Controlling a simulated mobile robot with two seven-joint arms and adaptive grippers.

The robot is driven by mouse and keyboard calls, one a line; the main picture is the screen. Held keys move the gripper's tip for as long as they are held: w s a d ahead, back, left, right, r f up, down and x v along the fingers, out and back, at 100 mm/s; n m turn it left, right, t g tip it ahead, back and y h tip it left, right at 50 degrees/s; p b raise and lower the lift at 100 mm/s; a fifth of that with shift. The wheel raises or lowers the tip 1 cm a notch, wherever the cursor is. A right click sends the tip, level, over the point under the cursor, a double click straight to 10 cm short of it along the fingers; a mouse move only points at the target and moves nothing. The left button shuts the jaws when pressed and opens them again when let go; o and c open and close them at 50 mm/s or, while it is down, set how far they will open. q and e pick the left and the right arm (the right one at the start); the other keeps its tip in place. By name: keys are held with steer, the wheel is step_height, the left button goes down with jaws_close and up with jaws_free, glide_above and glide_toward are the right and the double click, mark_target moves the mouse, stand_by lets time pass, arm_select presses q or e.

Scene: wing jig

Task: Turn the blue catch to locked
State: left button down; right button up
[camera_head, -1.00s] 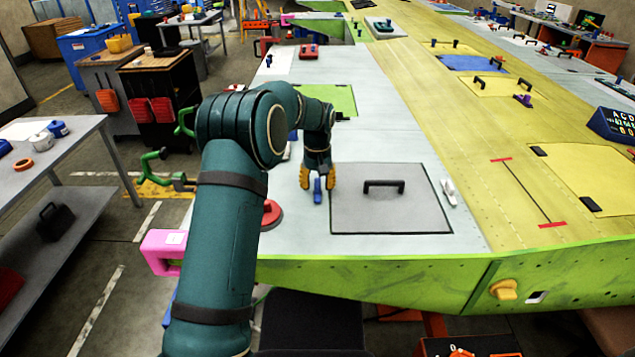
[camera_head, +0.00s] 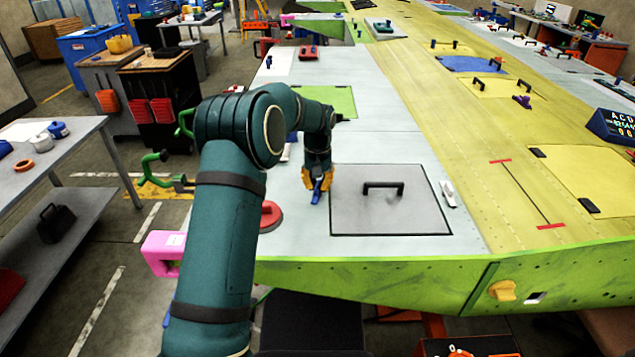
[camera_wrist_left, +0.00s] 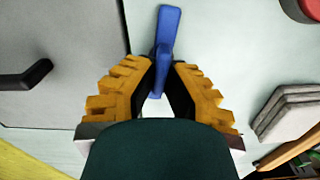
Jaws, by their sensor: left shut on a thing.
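The blue catch (camera_head: 316,197) is a small lever on the pale wing skin, just left of the grey hatch panel (camera_head: 350,215) with its black handle (camera_head: 383,187). My left gripper (camera_head: 317,184) points down at it with its yellow fingers closed on it. In the left wrist view the blue catch (camera_wrist_left: 167,35) sticks out beyond the fingertips (camera_wrist_left: 164,75), slightly tilted; its near part is partly hidden between the fingers. The catch lies beside the hatch edge, not across it. My right gripper is not in view.
A white catch (camera_head: 448,194) sits at the hatch's right edge. A red round object (camera_head: 271,214) lies left of the blue catch, near my arm. A pink clamp-like block (camera_head: 162,252) is at the wing's near left edge. The skin in front of the hatch is clear.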

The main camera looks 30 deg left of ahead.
arm_select(q)
steer(key=m+p, duration=0.1)
steer(key=m, duration=0.2)
steer(key=shift+d+m, duration=0.15)
steer(key=shift+m, duration=0.15)
steer(key=m, duration=0.4)
steer(key=shift+d+f+m+p, duration=0.1)
steer(key=shift+d+m+p, duration=0.05)
steer(key=shift+m+p, duration=0.2)
steer(key=m, duration=0.4)
steer(key=shift+s+d+p, duration=0.1)
steer(key=shift+s+p, duration=0.05)
steer(key=shift+p, duration=0.2)
steer(key=shift+d+m, duration=0.1)
steer(key=shift+m, duration=1.85)
steer(key=c, duration=1)
jaws_free()
steer(key=shift+p, duration=0.3)
